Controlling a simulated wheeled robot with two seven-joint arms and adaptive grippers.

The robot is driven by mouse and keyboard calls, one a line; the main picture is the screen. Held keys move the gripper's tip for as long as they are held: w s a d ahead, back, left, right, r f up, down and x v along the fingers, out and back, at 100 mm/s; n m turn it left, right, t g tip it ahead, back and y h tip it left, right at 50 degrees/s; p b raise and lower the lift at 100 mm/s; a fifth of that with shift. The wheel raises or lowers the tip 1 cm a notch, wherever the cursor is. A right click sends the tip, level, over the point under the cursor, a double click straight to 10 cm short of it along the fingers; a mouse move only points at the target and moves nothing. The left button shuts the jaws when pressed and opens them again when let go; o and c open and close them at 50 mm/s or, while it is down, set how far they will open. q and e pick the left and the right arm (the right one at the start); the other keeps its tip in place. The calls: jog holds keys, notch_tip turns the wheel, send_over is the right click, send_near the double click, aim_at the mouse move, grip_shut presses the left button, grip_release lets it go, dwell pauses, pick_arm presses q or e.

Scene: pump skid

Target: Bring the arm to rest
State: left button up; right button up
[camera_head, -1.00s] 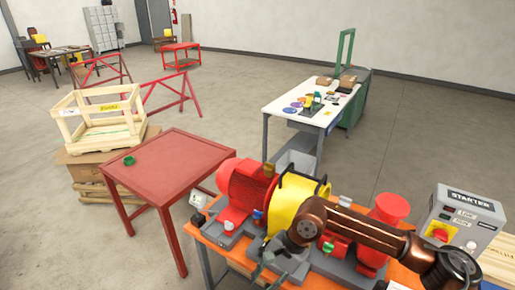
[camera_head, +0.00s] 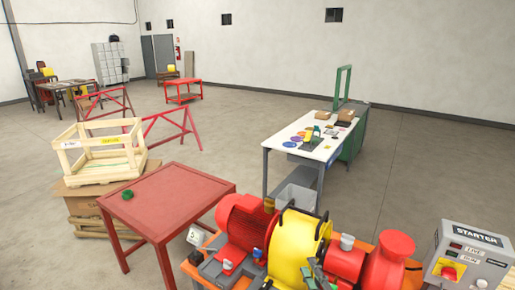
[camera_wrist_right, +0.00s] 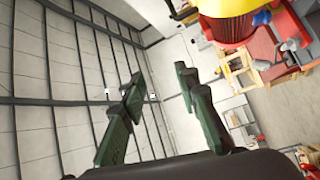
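The pump skid stands at the bottom of the head view, with a red motor (camera_head: 243,222), a yellow guard (camera_head: 300,240) and a red pump (camera_head: 388,262). The motor and guard show sideways at the top right of that view, clear of the fingers. My left gripper is in neither view.
A grey starter box (camera_head: 466,258) stands right of the pump. A white workbench (camera_head: 300,143) stands behind. Open floor lies between.

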jog(key=s+d+f+m+g+h, duration=0.25)
jog(key=s+d+f+m, duration=0.2)
jog(key=f, duration=0.35)
jog(key=s+d+f+m+g+h, duration=0.2)
jog(key=s+d+f+m+g, duration=0.15)
jog(key=d+f, duration=0.35)
jog(key=s+d+f+m+g+h, duration=0.2)
jog(key=s+d+f+m+h, duration=0.15)
jog(key=f, duration=0.55)
jog(key=s+d+f+m+g, duration=0.1)
jog(key=s+f+m+g, duration=0.1)
jog(key=s+f, duration=0.35)
jog(key=s+d+f+m+g+y, duration=0.1)
jog(key=s+d+f+m+g, duration=0.15)
jog(key=s, duration=0.65)
jog(key=s+d+f+m+g, duration=0.1)
jog(key=s+f+m+g, duration=0.2)
jog(key=s, duration=0.4)
jog(key=s+a+f+n+g+b, duration=0.1)
jog(key=s+f+b, duration=0.15)
jog(key=f, duration=1.65)
jog(key=s+a+f+n+g+b, duration=0.1)
jog(key=f+b, duration=0.2)
jog(key=f, duration=1.7)
jog(key=s+f+y+b, duration=0.1)
jog(key=s+f+b, duration=0.3)
jog(key=s+f, duration=1.5)
jog(key=shift+s+d+f+g, duration=0.2)
jog(key=shift+d+f+g, duration=0.05)
jog(key=shift+f+g, duration=0.2)
